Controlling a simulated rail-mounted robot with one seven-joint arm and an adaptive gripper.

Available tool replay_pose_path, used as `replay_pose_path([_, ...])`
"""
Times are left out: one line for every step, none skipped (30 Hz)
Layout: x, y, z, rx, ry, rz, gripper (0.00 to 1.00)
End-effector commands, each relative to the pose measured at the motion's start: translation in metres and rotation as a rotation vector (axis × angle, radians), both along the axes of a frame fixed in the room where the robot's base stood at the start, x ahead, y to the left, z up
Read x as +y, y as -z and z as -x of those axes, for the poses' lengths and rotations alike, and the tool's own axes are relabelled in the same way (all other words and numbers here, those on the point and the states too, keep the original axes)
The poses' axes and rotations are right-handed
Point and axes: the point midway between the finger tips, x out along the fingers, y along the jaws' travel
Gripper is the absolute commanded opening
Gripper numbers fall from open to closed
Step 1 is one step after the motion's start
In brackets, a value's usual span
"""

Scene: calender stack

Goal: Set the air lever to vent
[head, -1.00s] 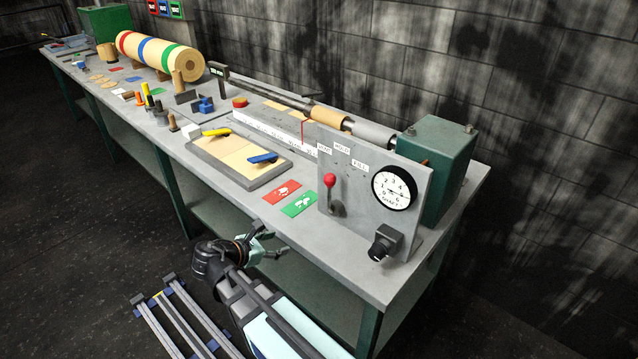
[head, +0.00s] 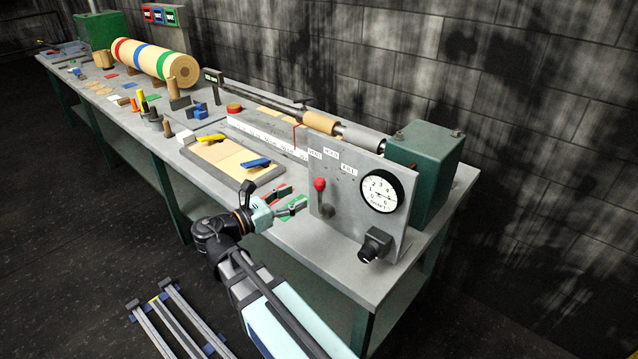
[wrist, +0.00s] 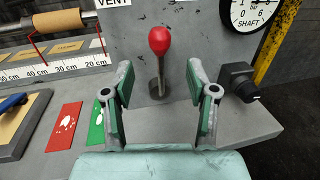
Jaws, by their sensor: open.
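The air lever has a red ball knob (head: 319,184) on a grey stem, mounted on the front of an upright grey panel (head: 345,210). Labels along the panel's top edge read VENT (head: 315,153), HOLD and FILL, from left to right. The lever stands roughly upright, and its knob is near the VENT and HOLD end. My gripper (head: 289,199) is open and empty in front of the panel, left of the lever. In the wrist view the red knob (wrist: 160,40) and stem show beyond and between my open fingers (wrist: 162,88), apart from them.
A round SHAFT dial (head: 382,192) and a black knob (head: 375,245) are on the panel right of the lever. Red (wrist: 64,126) and green (wrist: 97,126) cards lie on the bench to the left. A green housing (head: 423,170) stands behind the panel.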

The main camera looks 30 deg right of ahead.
Motion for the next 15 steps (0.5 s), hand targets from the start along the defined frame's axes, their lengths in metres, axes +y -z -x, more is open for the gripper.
replay_pose_path([-0.011, -0.002, -0.001, 0.001, 0.003, 0.000, 0.58])
replay_pose_path([-0.017, -0.002, -0.002, 0.001, 0.004, 0.000, 0.58])
replay_pose_path([-0.025, -0.002, -0.004, 0.001, 0.002, 0.000, 0.58])
replay_pose_path([-0.031, -0.002, -0.005, 0.001, 0.004, -0.001, 0.58])
replay_pose_path([-0.036, -0.002, -0.006, 0.000, 0.003, -0.001, 0.58])
replay_pose_path([-0.043, -0.002, -0.007, 0.000, 0.002, -0.001, 0.58])
replay_pose_path([-0.049, -0.002, -0.008, 0.000, 0.003, -0.001, 0.58])
replay_pose_path([-0.053, -0.002, -0.009, -0.001, 0.002, -0.001, 0.58])
replay_pose_path([-0.059, -0.001, -0.010, -0.001, 0.002, -0.001, 0.58])
replay_pose_path([-0.064, -0.001, -0.011, -0.001, 0.002, -0.001, 0.58])
replay_pose_path([-0.067, -0.001, -0.012, -0.001, 0.001, -0.001, 0.58])
replay_pose_path([-0.072, -0.001, -0.013, -0.001, 0.000, -0.001, 0.58])
replay_pose_path([-0.075, -0.001, -0.014, 0.000, 0.001, -0.001, 0.58])
replay_pose_path([-0.078, -0.001, -0.014, 0.000, 0.001, -0.001, 0.58])
replay_pose_path([-0.081, 0.000, -0.015, 0.000, 0.001, -0.001, 0.58])
